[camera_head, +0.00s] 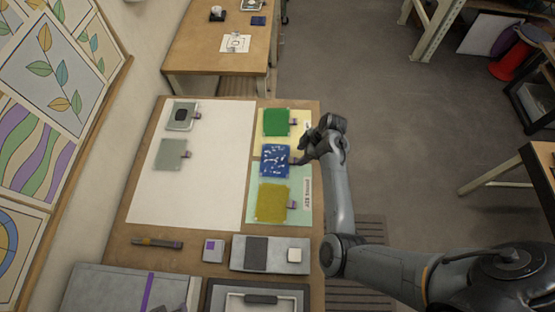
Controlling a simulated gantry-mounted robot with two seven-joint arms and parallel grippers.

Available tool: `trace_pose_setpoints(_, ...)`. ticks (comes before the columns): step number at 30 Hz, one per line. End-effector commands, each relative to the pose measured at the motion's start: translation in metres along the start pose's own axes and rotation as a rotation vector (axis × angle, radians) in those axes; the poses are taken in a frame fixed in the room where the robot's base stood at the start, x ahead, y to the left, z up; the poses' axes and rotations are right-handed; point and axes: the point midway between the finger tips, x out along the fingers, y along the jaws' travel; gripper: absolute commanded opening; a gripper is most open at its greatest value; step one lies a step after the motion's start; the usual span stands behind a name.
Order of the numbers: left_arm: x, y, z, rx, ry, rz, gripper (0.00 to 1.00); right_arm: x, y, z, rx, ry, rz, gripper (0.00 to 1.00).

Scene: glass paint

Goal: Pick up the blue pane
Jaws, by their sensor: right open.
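The blue pane (274,160) lies on the right side of the table, between the green pane (276,122) and the yellow pane (271,203). It has a blotchy white-speckled pattern and a small dark tab at its right edge. My right gripper (299,160) reaches in from the right, open, with its fingertips at that tab. The fingers are small and dark here, so I cannot tell whether they touch the tab. The panes rest on a pale green and yellow mat (307,183) with printed lettering. My left gripper is not in view.
Two greyish panes, an upper one (182,116) and a lower one (171,154), lie on a large white sheet (216,185). A marker-like tool (157,243), a small purple-marked block (213,249) and grey trays (269,255) fill the near end. The white sheet's middle is clear.

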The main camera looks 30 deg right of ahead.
Motion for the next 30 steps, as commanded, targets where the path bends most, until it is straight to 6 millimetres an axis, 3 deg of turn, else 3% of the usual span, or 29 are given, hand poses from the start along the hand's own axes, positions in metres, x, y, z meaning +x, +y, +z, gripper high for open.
trace_pose_setpoints(9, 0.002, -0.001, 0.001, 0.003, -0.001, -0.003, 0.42, 0.038, 0.000, -0.001, -0.001, 0.001, -0.001, 0.57)
trace_pose_setpoints(19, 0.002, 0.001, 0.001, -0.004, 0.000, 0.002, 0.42, 0.042, 0.000, -0.001, -0.001, 0.000, 0.000, 0.56)
trace_pose_setpoints(30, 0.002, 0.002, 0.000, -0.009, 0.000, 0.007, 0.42, 0.042, -0.001, -0.001, -0.001, 0.000, 0.000, 0.00)
